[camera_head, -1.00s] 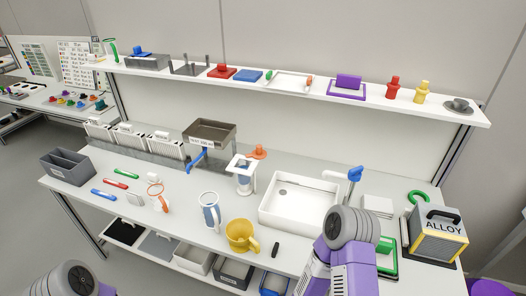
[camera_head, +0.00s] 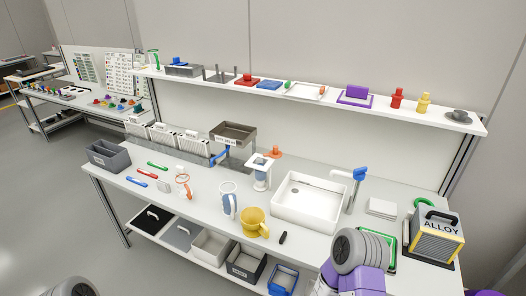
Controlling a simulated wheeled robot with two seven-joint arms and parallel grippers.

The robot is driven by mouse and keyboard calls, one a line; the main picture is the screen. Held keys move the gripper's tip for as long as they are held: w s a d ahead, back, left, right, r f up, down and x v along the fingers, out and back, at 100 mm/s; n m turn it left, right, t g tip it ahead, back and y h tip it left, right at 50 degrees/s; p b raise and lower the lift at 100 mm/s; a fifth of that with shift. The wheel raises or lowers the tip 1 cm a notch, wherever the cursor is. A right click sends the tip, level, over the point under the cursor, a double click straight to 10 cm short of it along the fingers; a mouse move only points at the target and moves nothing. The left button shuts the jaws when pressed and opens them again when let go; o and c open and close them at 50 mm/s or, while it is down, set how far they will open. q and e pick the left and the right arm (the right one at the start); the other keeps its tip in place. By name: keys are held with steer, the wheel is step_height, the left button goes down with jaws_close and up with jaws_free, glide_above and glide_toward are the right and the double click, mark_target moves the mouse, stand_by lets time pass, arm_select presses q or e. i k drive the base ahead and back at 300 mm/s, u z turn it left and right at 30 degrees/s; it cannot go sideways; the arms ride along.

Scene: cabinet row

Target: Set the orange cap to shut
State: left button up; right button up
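An orange knobbed piece (camera_head: 275,152) sits on the bench behind a white stand (camera_head: 261,170), near its right edge. A small white item with an orange ring-like top and orange side (camera_head: 183,186) stands farther left on the bench. I cannot tell for certain which of these is the orange cap, or whether it is open or shut. Grey and purple links of my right arm show at the bottom right, and a grey part of my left arm shows at the bottom left. Neither gripper's fingers are visible.
A white sink (camera_head: 309,203) with a blue-topped tap (camera_head: 359,174) fills the bench's middle right. A yellow mug (camera_head: 254,222) and a white-blue jug (camera_head: 228,200) stand near the front edge. An ALLOY box (camera_head: 436,237) stands at right. A shelf (camera_head: 300,92) runs above.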

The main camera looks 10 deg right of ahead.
mark_target(275, 153)
steer(key=u, duration=1.2)
steer(key=i, duration=1.2)
steer(key=z, duration=2)
